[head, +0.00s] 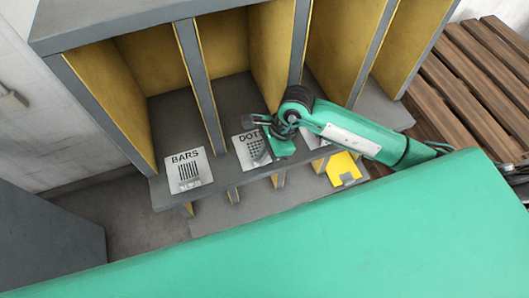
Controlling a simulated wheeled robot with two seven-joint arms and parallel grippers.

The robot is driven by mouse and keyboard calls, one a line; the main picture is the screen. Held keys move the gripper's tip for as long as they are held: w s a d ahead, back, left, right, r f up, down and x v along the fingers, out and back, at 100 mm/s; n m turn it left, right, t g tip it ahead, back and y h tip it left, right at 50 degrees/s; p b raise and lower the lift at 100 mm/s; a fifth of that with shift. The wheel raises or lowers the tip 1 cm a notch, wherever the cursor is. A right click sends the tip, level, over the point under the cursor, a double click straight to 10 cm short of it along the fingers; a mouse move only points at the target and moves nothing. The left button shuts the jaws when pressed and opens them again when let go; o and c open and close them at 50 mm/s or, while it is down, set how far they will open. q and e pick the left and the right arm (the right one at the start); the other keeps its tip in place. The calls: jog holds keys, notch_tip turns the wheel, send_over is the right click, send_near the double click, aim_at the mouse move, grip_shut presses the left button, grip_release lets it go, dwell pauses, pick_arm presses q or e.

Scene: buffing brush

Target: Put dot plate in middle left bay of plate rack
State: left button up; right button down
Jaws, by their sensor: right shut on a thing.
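The dot plate (247,152) is white with black "DOT" lettering and a dot pattern. It is at the front of the second bay from the left in the grey and yellow plate rack (188,45). My right gripper (268,132) is at the plate's right side, shut on it. The gripper covers the plate's right part, so the exact grip is hidden. I cannot tell whether the plate rests on the ledge or is slightly raised. That second bay looks empty behind the plate. My left gripper is not in view.
A white "BARS" plate (187,171) lies at the front of the leftmost bay. Another white plate (313,139) is partly hidden behind my right arm. A yellow plate (342,167) is right of it. A slatted wooden pallet (470,85) is at the right.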

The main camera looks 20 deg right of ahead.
jog(key=c, duration=1.5)
grip_release()
jog(key=b+v, duration=0.3)
jog(key=v, duration=0.9)
